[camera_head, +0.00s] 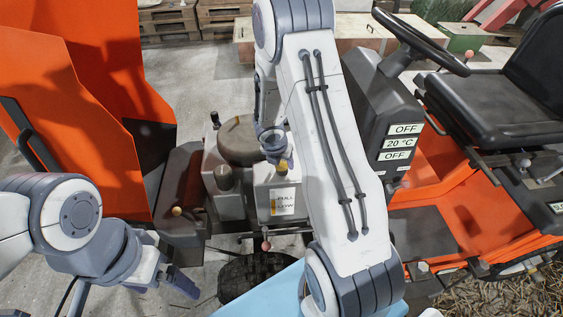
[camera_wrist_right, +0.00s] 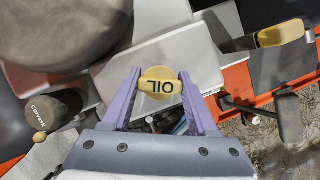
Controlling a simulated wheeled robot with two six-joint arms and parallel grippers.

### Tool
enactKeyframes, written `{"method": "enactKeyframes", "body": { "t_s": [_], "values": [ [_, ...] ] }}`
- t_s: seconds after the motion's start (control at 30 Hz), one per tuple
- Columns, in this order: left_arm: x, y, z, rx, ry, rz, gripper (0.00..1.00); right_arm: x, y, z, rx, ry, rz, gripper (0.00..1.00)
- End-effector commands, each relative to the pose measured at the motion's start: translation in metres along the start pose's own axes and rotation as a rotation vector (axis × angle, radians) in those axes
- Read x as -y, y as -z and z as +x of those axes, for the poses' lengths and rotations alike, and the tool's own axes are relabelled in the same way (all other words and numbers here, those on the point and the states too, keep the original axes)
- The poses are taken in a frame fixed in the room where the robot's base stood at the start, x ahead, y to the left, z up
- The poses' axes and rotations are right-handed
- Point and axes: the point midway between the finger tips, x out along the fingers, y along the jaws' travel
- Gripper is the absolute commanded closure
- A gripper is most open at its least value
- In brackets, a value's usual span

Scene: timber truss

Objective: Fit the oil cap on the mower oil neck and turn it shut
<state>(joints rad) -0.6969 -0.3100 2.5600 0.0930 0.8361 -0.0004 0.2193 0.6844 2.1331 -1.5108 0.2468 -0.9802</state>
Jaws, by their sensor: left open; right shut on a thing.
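The yellow oil cap (camera_wrist_right: 160,84), marked OIL, sits between the two purple fingers of my right gripper (camera_wrist_right: 161,100) in the right wrist view. The gripper is shut on it. In the head view, my right gripper (camera_head: 278,157) points down over the white engine block (camera_head: 262,189), and the cap shows as a small yellow spot (camera_head: 282,168) at its tips. The oil neck is hidden under the cap and gripper; I cannot tell whether the cap touches it. My left gripper (camera_head: 165,284) is open and empty at the lower left, away from the engine.
A round grey-brown cover (camera_head: 240,140) and a dark cylindrical cap (camera_head: 223,178) stand close left of my right gripper. The raised orange hood (camera_head: 105,110) is further left. The dash (camera_head: 385,120), steering wheel (camera_head: 420,42) and seat (camera_head: 500,105) are right.

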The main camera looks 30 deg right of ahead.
Motion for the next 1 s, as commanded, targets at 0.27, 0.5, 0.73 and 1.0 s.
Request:
{"method": "enactKeyframes", "body": {
  "t_s": [0.27,0.5,0.73,1.0],
  "values": [
    [-0.001,0.001,-0.013,0.000,0.000,0.000,0.02,-0.001,-0.001,-0.003,-0.001,0.039,0.092,1.00],
    [-0.001,0.000,-0.009,0.000,0.000,0.000,0.02,0.000,0.000,0.000,0.000,0.038,0.092,0.05],
    [-0.001,0.000,-0.009,0.000,0.000,0.000,0.02,0.000,0.000,0.000,0.000,0.037,0.091,0.00],
    [-0.001,0.001,-0.013,0.000,0.000,0.000,0.02,0.000,-0.002,-0.004,0.000,0.037,0.090,0.00]
  ]
}}
